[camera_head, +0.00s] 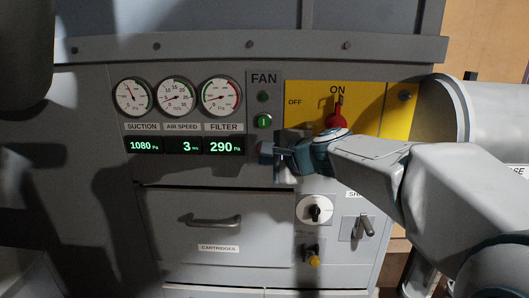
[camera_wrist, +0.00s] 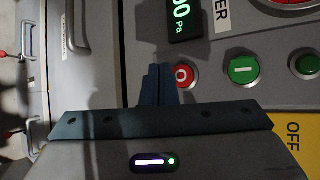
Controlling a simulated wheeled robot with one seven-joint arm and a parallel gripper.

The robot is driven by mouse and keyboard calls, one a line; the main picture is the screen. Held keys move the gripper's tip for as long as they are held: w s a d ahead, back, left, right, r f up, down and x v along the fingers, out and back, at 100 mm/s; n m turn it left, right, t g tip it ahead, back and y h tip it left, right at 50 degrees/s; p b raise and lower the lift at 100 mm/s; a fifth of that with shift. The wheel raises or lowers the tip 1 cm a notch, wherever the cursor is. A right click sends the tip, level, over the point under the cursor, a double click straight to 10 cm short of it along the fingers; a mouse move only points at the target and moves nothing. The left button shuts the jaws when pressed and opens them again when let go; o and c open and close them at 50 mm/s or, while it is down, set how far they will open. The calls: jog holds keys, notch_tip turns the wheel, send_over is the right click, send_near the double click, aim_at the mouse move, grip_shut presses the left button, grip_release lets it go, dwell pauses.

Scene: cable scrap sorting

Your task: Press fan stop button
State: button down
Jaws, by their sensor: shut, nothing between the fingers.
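The fan stop button (camera_wrist: 183,76) is red with a white ring mark and shows in the wrist view just right of my shut fingertips. In the head view it is mostly hidden by my gripper (camera_head: 272,153), which reaches in from the right below the FAN label. My gripper (camera_wrist: 156,72) is shut and empty, its tips very near the red button; I cannot tell whether they touch it. The green start button (camera_wrist: 243,70) sits beside the red one, and also shows in the head view (camera_head: 263,120).
A green lamp (camera_wrist: 307,65) is beyond the start button. A yellow plate (camera_head: 365,105) with a red switch lever (camera_head: 336,117) at ON is right of the buttons. Three gauges and lit displays (camera_head: 184,146) are left; a drawer handle (camera_head: 214,221) sticks out below.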

jog(key=s, duration=0.3)
jog(key=shift+s, duration=0.1)
dwell(0.6)
jog(key=s+d+f+n+g+h, duration=0.2)
jog(key=s+d+f+n, duration=0.2)
jog(key=s+d+f, duration=0.1)
jog(key=s+d+f+n+g+h, duration=0.3)
jog(key=s+d+f+n, duration=0.2)
jog(key=s, duration=0.5)
jog(key=s+d+f+n+g+h+p, duration=0.1)
jog(key=s+d+f+n+g+h, duration=0.1)
jog(key=s+f, duration=0.5)
jog(key=s+d+n+h, duration=0.1)
jog(key=d+n, duration=0.1)
jog(key=shift+d+f+n, duration=0.3)
jog(key=shift+d+n, duration=0.1)
